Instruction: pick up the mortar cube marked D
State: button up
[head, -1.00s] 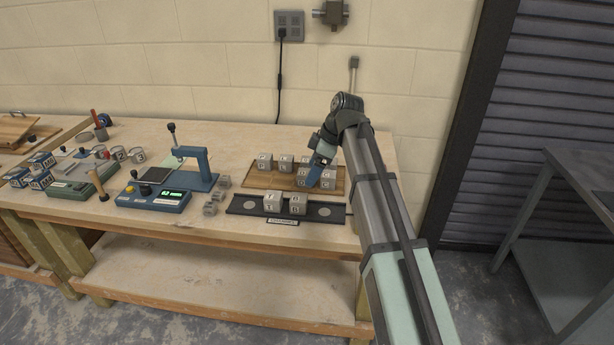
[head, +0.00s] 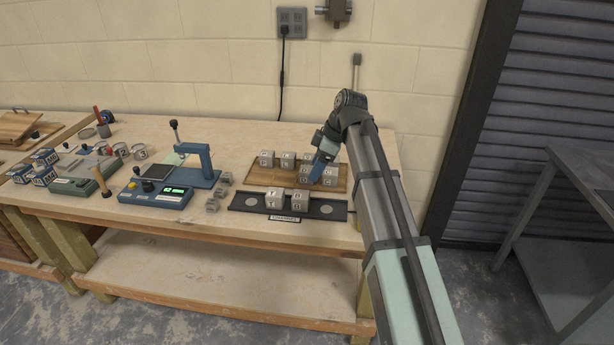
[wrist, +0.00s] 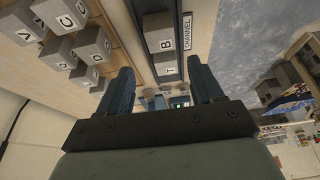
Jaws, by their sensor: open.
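The mortar cube marked D (wrist: 86,76) is a small grey block with a white letter label. In the head view my gripper (head: 318,172) points down over the right part of the wooden board (head: 258,179), close to the cubes there. The letters on those cubes are too small to read in the head view, and the gripper partly hides some of them.
A dark channel tray (head: 235,203) in front of the board holds cubes marked B (wrist: 158,34) and T (wrist: 165,64). Left of it are small grey blocks (head: 212,205) and a blue bench device (head: 160,198). The wall stands close behind the bench.

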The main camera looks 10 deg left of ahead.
jog(key=w+d, duration=0.1)
jog(key=w, duration=0.3)
send_near(308, 169)
jog(key=x, duration=1)
jog(key=shift+s+a+f, duration=0.1)
jog(key=shift+a+f, duration=0.05)
jog(key=shift+f, duration=0.15)
jog(key=shift+c, duration=0.5)
jog(key=c, duration=0.8)
